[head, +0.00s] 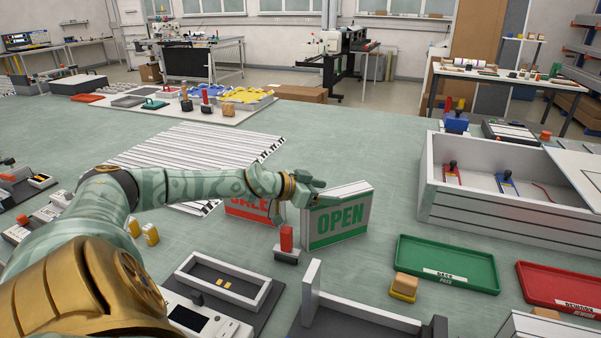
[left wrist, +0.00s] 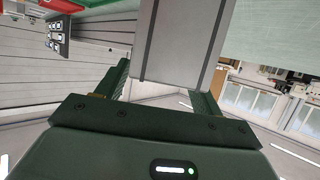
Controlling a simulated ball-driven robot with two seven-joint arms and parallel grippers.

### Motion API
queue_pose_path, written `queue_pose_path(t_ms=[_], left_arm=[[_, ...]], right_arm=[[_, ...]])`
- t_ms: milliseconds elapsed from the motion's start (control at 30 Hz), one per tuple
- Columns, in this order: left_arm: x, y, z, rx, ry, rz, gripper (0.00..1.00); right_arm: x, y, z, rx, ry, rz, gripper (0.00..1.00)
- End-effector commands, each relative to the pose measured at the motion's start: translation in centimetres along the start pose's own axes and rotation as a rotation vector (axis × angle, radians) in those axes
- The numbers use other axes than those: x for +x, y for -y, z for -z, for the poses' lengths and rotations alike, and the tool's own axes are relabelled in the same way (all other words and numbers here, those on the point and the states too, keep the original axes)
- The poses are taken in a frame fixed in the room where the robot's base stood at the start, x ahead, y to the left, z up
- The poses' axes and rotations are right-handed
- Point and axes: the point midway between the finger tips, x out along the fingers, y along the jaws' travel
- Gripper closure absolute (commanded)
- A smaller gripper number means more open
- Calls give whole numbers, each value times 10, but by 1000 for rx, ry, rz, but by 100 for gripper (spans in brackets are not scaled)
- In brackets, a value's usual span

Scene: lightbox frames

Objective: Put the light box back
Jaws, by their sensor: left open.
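A light box (head: 338,220) with a green OPEN face and a pale grey casing stands upright on the green work surface. A second sign with a red SALE face (head: 243,208) stands to its left, partly hidden by my left arm. My left gripper (head: 308,188) is at the upper left end of the OPEN box. In the left wrist view, the open jaws (left wrist: 163,88) have a grey casing (left wrist: 180,45) between them, apparently the OPEN box's. I cannot tell whether either finger touches it. My right gripper is not in view.
A red-handled stamp-like tool (head: 287,243) stands just in front of the signs. A green tray (head: 447,281), a red tray (head: 545,268) and a large white crate (head: 450,207) lie to the right. White slats (head: 180,148) lie behind my arm. A white-framed fixture (head: 225,284) stands in front.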

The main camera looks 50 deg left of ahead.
Motion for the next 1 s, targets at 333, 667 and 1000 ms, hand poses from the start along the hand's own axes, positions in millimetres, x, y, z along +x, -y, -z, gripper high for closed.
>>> queue_pose_path(t_ms=[333, 667, 1000], left_arm=[[-39, -2, 3, 0, 5, -3, 33], [-87, -2, 8, 1, 0, -3, 33], [-103, -1, 2, 4, 1, -2, 33]], right_arm=[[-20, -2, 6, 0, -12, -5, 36], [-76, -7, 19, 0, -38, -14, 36], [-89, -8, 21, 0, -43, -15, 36]])
